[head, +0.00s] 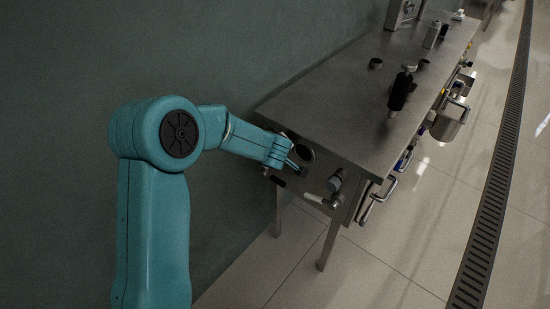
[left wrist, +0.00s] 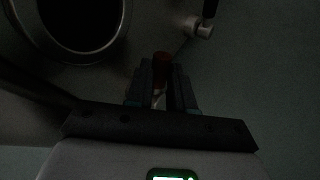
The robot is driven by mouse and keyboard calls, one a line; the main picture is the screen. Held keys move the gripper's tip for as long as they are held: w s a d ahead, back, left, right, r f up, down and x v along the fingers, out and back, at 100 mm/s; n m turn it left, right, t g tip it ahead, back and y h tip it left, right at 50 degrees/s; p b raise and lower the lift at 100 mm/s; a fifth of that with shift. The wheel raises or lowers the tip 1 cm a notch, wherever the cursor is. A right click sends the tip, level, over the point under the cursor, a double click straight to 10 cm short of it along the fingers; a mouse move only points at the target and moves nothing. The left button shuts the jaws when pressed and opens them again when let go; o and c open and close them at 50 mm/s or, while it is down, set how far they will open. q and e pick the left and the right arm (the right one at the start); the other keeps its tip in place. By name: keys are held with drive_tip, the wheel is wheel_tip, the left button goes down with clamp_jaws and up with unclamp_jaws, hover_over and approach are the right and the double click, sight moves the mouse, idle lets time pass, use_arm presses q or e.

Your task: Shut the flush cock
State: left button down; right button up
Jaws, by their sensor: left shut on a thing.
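My left gripper (head: 296,168) is at the near end panel of the steel bench, just under the bench top. In the left wrist view its two dark fingers (left wrist: 162,88) are shut on a dark reddish handle (left wrist: 161,63) that sticks out between the tips. This looks like a cock's handle, but its body is hidden and I cannot read any label. A second cock with a black handle (head: 278,181) is on the same panel, below and left of the gripper. A metal cock with a black lever (left wrist: 203,26) shows at the wrist view's upper right. My right gripper is out of view.
A round dark opening with a metal rim (left wrist: 80,22) is close to the left gripper. The steel bench (head: 340,110) carries a black-and-silver cylinder (head: 401,90). A white handle (head: 314,198) and a knob (head: 335,184) stick out at right. Tiled floor is clear.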

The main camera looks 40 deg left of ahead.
use_arm(q)
drive_tip(key=shift+w+a+f+m+t+y+b, duration=0.1)
drive_tip(key=shift+a+f+m+t+y+b, duration=0.6)
drive_tip(key=shift+y+b, duration=1)
drive_tip(key=shift+s+a+f+m+t+y+b, duration=0.2)
drive_tip(key=shift+f+m+t+y+b, duration=0.5)
drive_tip(key=shift+y+b, duration=1.05)
drive_tip(key=shift+w+a+f+m+t+y+b, duration=0.2)
drive_tip(key=shift+a+f+m+t+y+b, duration=0.25)
drive_tip(key=shift+f+m+y+b, duration=1.2)
drive_tip(key=shift+a+r+n+h+b, duration=0.1)
drive_tip(key=shift+r+n+h+b, duration=0.4)
drive_tip(key=shift+r, duration=0.35)
drive_tip(key=c, duration=1.3)
unclamp_jaws()
drive_tip(key=shift+o, duration=0.2)
